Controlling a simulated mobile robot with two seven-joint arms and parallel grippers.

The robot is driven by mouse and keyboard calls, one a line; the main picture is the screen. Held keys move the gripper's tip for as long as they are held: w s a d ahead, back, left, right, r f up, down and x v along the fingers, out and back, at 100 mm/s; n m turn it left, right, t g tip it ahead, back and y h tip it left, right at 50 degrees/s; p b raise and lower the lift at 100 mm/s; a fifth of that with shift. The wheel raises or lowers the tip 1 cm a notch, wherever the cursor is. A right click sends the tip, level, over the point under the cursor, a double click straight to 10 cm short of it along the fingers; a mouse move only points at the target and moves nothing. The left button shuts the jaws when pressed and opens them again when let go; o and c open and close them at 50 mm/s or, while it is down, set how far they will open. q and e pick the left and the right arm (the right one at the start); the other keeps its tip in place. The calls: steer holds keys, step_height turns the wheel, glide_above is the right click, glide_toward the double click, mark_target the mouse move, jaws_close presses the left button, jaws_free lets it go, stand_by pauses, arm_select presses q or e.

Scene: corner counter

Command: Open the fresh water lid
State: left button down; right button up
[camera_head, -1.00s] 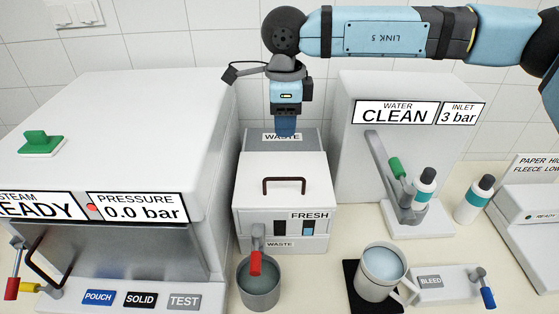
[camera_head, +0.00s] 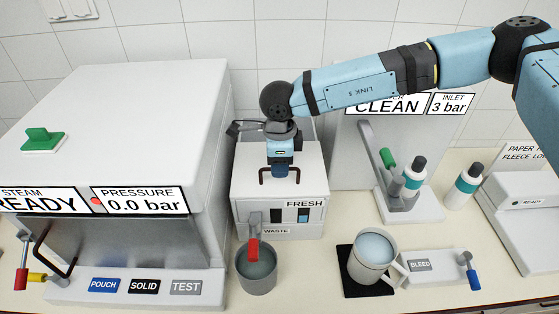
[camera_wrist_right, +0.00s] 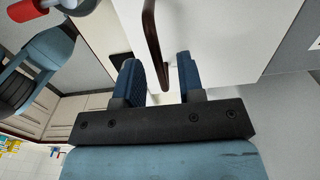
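The fresh water lid (camera_head: 308,164) is the white top of the small box labelled FRESH (camera_head: 285,202); it lies flat and closed. Its dark U-shaped handle (camera_head: 263,177) is partly hidden by my right gripper (camera_head: 280,172), which points down over it. In the right wrist view my right gripper (camera_wrist_right: 160,82) is open, its two blue fingers apart. The handle (camera_wrist_right: 152,45) reaches into the gap between the fingers, with space visible on each side. The white lid (camera_wrist_right: 220,35) lies beyond them. My left gripper is not in view.
A grey pot (camera_head: 257,278) stands under the red-levered tap (camera_head: 253,248) in front of the box. A large steam machine (camera_head: 130,130) is close on the left. A mug (camera_head: 371,258), bottles (camera_head: 414,173) and the CLEAN water unit (camera_head: 350,150) are on the right.

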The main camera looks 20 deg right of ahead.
jaws_close()
steer(key=shift+r, duration=0.15)
steer(key=shift+w+d+r+g+p, duration=0.15)
steer(key=shift+w+r+g+p, duration=0.2)
steer(key=shift+r+g, duration=0.35)
steer(key=w+d+r+g+b, duration=0.1)
steer(key=w+d+r+b, duration=0.1)
steer(key=w+r, duration=0.4)
steer(key=shift+w+r+y+b, duration=0.2)
steer(key=shift+r+y+b, duration=0.1)
steer(key=shift+r+y, duration=0.15)
